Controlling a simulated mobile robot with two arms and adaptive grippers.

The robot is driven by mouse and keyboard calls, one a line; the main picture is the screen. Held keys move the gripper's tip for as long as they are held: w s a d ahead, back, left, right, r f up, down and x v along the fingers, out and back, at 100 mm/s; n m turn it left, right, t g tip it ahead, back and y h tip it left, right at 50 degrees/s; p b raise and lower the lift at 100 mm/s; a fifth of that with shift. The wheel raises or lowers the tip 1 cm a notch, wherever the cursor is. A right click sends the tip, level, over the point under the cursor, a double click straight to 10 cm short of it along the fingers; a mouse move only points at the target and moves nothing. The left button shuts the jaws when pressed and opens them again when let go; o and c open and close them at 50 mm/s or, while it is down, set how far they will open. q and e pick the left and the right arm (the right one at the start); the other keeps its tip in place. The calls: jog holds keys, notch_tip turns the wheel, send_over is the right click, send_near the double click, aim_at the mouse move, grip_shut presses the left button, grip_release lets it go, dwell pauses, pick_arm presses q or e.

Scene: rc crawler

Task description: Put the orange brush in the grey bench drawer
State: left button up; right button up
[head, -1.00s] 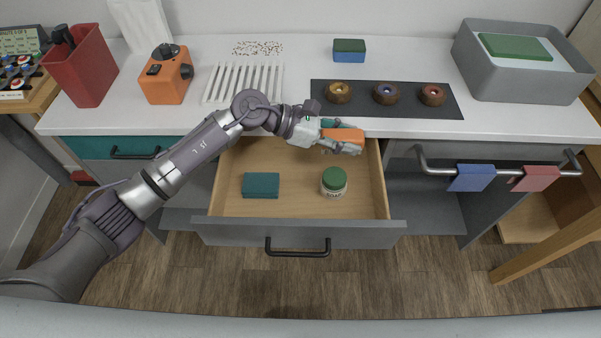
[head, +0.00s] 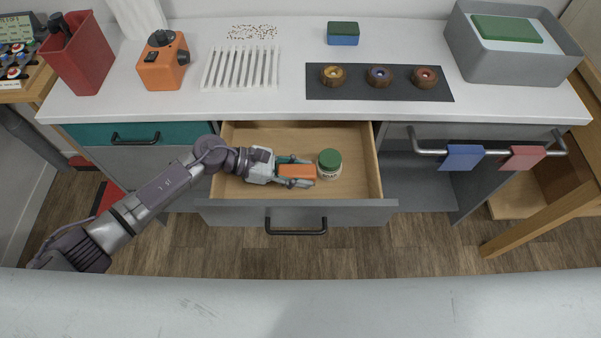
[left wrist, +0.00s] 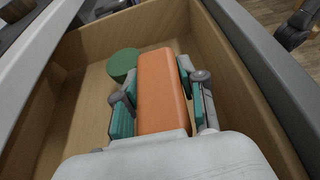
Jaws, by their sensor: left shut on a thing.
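The grey bench drawer (head: 350,213) is pulled open, with a wooden inside and a black handle. My left gripper (head: 305,171) is inside the drawer's outline and shut on the orange brush (head: 296,171). The left wrist view shows the orange brush (left wrist: 162,88) lying lengthwise between the teal finger pads of my left gripper (left wrist: 158,98). I cannot tell whether the brush touches the drawer floor. My right gripper is not in view.
A jar with a green lid (head: 330,160) stands in the drawer just right of the brush. The bench top above holds an orange box (head: 163,68), a white rack (head: 240,68) and a dark mat (head: 435,88) with several round pieces. The drawer's back right is clear.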

pick_arm(q)
jog(key=shift+f, duration=0.9)
jog(key=shift+f+b, duration=0.6)
jog(key=shift+b, duration=0.25)
jog(key=o, duration=1.2)
jog(key=shift+c, duration=0.2)
